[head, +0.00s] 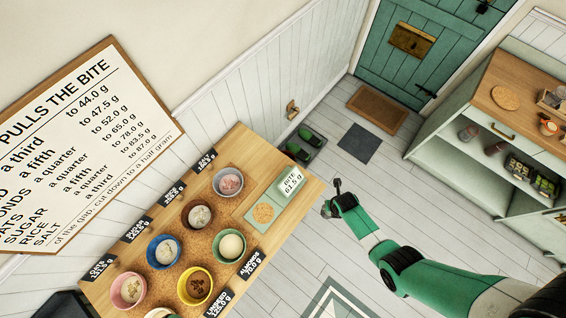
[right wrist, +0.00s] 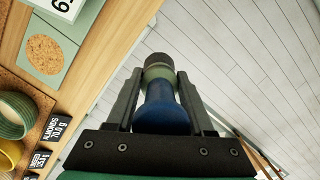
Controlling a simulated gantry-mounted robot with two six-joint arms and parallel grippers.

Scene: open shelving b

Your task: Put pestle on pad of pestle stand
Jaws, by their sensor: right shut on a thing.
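My right gripper (head: 331,204) is off the right edge of the wooden counter, over the floor. In the right wrist view the right gripper (right wrist: 158,85) is shut on the pestle (right wrist: 166,119), which has a blue body, a green band and a dark end. In the head view the pestle is too small to make out clearly. A light green stand (head: 252,221) with a round cork pad (head: 263,213) lies on the counter to the left of the gripper. The cork pad also shows bare at the upper left of the right wrist view (right wrist: 45,54). My left gripper is not in view.
Several coloured bowls (head: 230,247) stand on the counter (head: 310,188) left of the stand, with black labels around them. A "BITE 61.5 g" display (head: 291,182) sits just behind the pad. Green shelving (head: 440,120) stands at the right. Open floor lies between.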

